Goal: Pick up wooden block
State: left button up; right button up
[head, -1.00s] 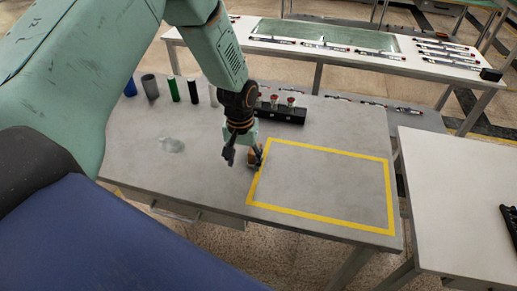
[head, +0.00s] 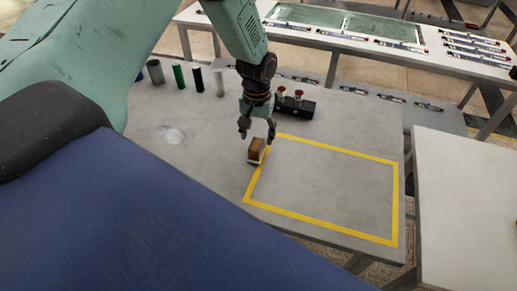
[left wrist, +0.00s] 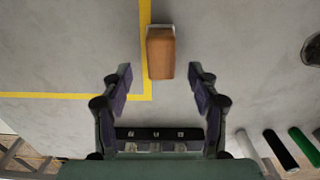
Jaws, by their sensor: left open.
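The wooden block (head: 257,147) is a small brown block with a pale end. It stands on the grey table at the left edge of the yellow taped rectangle (head: 323,222). In the left wrist view the block (left wrist: 161,54) lies beside the yellow line, just beyond and between the fingertips. My left gripper (head: 257,133) is open and empty, above and slightly behind the block in the head view. In the left wrist view its two fingers (left wrist: 160,75) are spread apart, with a gap on each side of the block. My right gripper is not in view.
A black box with red buttons (head: 294,106) stands behind the gripper. Several cylinders, including a green one (head: 179,77), stand at the back left. A clear patch-like object (head: 173,135) lies left of the block. The taped area is empty.

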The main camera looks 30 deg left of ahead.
aim_at(256, 143)
pick_arm(q)
jog(key=f, duration=0.5)
jog(key=shift+s+a+f, duration=0.1)
jog(key=shift+s+f, duration=0.1)
jog(key=shift+f, duration=0.05)
jog(key=shift+s+d+r, duration=0.15)
jog(key=shift+d+r, duration=0.05)
jog(key=shift+a+f, duration=0.15)
jog(key=shift+a, duration=0.05)
jog(key=c, duration=0.5)
jog(key=shift+d, duration=0.15)
jog(key=c, duration=0.6)
jog(key=shift+c, duration=0.7)
grip_shut()
